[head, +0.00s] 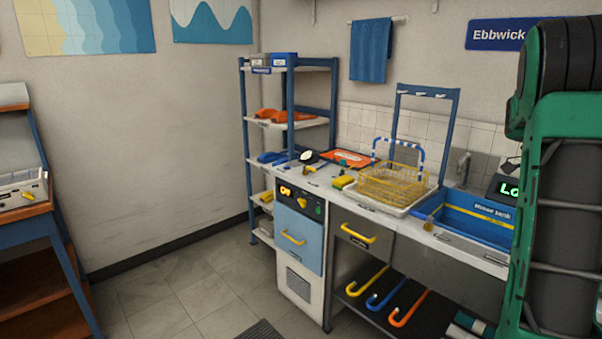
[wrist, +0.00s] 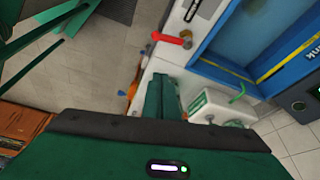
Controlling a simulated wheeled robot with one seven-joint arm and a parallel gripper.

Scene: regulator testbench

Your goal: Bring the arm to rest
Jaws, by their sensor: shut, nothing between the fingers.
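My gripper (wrist: 165,80) shows in the wrist view, with its two green fingers together and nothing held between them. It hangs over or near the edge of a pale counter, beside the blue rinse tank at the upper right of that view. I cannot tell its height above the surfaces. My gripper's fingers are not visible in the head view. A large green and black form, very close, covers the right side of the head view and hides part of the bench there.
The bench (head: 322,183) carries a yellow wire basket (head: 393,183) and the blue rinse tank (head: 476,219). A shelf rack (head: 287,126) stands in the corner. A wooden-topped stand (head: 25,218) is at left. The tiled floor (head: 170,300) between is open.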

